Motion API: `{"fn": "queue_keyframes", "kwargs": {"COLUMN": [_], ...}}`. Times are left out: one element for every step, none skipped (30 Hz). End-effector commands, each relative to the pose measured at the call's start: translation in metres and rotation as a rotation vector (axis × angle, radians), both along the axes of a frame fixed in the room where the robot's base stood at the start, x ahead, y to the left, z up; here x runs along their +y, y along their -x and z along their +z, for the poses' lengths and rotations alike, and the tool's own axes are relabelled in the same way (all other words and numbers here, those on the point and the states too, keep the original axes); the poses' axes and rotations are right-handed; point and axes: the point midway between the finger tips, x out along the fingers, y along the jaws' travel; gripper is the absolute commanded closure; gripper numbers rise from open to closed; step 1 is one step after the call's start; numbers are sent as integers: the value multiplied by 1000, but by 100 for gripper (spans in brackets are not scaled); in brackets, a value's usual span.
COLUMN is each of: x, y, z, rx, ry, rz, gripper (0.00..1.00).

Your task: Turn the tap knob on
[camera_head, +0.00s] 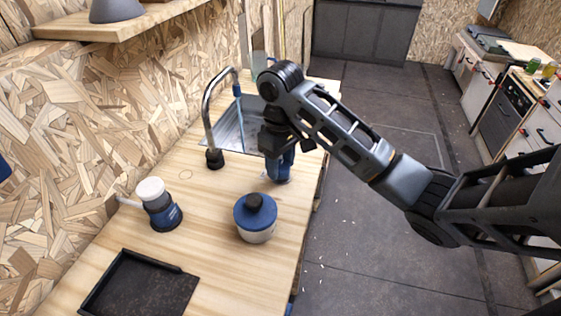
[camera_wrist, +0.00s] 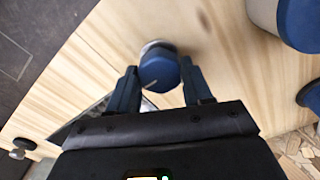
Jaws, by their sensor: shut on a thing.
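The tap (camera_head: 208,105) has a curved chrome spout on a black base and arches over the metal sink (camera_head: 235,136). A thin blue strand hangs below its spout end; I cannot tell whether it is water.
A blue-lidded pot (camera_head: 255,218) stands close in front of my gripper. A blue-and-white dispenser (camera_head: 158,204) and a dark tray (camera_head: 138,288) lie further left and nearer. The wooden counter (camera_head: 205,182) is clear between the tap and the pot. Open floor lies to the right.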

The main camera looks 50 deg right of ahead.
Motion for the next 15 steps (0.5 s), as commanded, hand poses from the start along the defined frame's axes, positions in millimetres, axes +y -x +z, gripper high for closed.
{"fn": "queue_keyframes", "kwargs": {"x": [0, 0, 0, 0, 0, 0, 0, 0, 0, 0, 0, 0, 0, 0, 0], "y": [0, 0, 0, 0, 0, 0, 0, 0, 0, 0, 0, 0, 0, 0, -1], "z": [1, 1, 1, 1, 1, 1, 1, 1, 1, 1, 1, 1, 1, 1, 1], "rx": [-2, -2, -2, -2, -2, -3, -3, -3, -3, -3, -3, -3, -3, -3, -3], "ry": [1, 1, 1, 1, 1, 1, 1, 1, 1, 1, 1, 0, 0, 0, 0], "rz": [-6, -9, -11, -12, -13, -13, -13, -13, -13, -13, -13, -13, -13, -13, -13], "gripper": [81, 81, 81, 81, 81, 81, 81, 81, 81, 81, 81, 81, 81, 81, 46]}}
